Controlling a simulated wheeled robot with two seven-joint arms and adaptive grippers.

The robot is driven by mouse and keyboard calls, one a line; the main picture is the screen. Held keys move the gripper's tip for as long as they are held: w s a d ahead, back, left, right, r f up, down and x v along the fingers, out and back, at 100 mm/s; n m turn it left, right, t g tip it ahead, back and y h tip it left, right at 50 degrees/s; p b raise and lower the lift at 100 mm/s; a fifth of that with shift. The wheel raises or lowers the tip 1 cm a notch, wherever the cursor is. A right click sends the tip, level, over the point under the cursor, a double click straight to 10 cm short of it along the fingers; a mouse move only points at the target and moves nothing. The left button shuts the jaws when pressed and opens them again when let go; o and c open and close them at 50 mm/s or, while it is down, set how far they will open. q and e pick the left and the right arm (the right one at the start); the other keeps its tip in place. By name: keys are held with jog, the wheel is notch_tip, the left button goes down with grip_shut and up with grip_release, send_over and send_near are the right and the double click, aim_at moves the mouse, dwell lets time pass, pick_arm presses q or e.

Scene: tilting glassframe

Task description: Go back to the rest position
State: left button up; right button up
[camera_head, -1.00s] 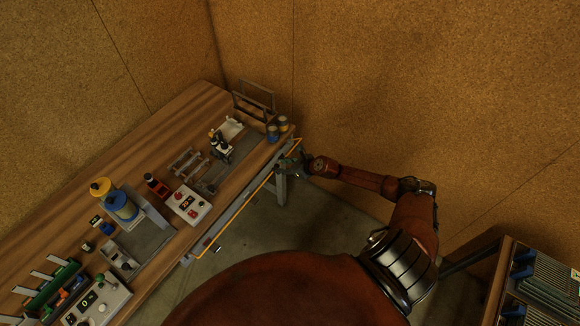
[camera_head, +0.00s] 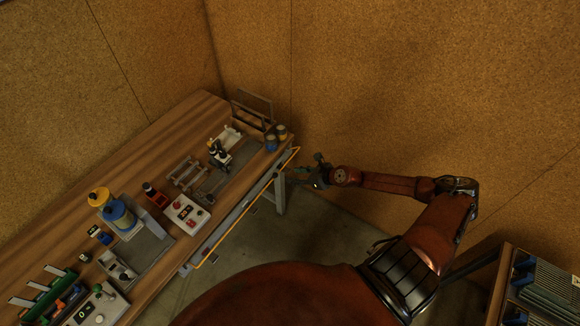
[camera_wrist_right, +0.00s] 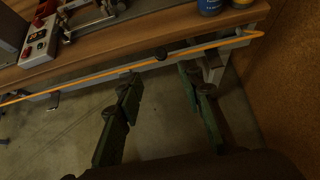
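My right gripper (camera_head: 306,174) hangs in the air just off the right end of the workbench (camera_head: 150,128), beside the yellow rail (camera_head: 245,205) along its front edge. In the right wrist view its two green fingers (camera_wrist_right: 158,105) are spread well apart, with only floor and the bench front between them. It holds nothing. My right arm stretches across the head view from the lower right. My left gripper and arm do not show.
The bench carries a control box with red buttons (camera_head: 187,215), blue and yellow cylinders (camera_head: 119,214), a wire frame (camera_head: 252,110) and small cans (camera_head: 271,145). A rack (camera_head: 545,285) stands at lower right. Cork-like walls (camera_head: 420,90) close the back. Floor (camera_head: 262,235) is clear beside the bench.

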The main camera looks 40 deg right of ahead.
jog(key=s+d+f+m+h+b, duration=0.1)
jog(key=d+f+m+h+b, duration=0.2)
jog(key=f+m, duration=0.55)
jog(key=s+d+f+m+b, duration=0.15)
jog(key=d+f+m, duration=0.3)
jog(key=f, duration=0.65)
jog(key=s+d+f+m+g+h+b, duration=0.1)
jog(key=s+f+m+b, duration=0.1)
jog(key=s+f+m, duration=0.45)
jog(key=s+d+f+m+g+h+b, duration=0.1)
jog(key=s+f+m, duration=0.15)
jog(key=f, duration=0.65)
jog(key=s+a+f+m+g+b, duration=0.4)
jog(key=s+f+m, duration=0.5)
jog(key=s+f, duration=0.75)
jog(key=s+a+f+m+g, duration=0.1)
jog(key=s+a+f+m, duration=0.1)
jog(key=s+a, duration=0.3)
jog(key=s+a+f+m+g+b, duration=0.1)
jog(key=s+a+f+m, duration=0.2)
jog(key=s, duration=0.6)
jog(key=s+a+f+m+y+b, duration=0.1)
jog(key=s+a+f+m, duration=0.1)
jog(key=s+a+f, duration=0.3)
jog(key=s+a, duration=0.2)
jog(key=shift+s+f+m+g, duration=0.3)
jog(key=shift+s+f+g, duration=0.05)
jog(key=shift+g, duration=0.05)
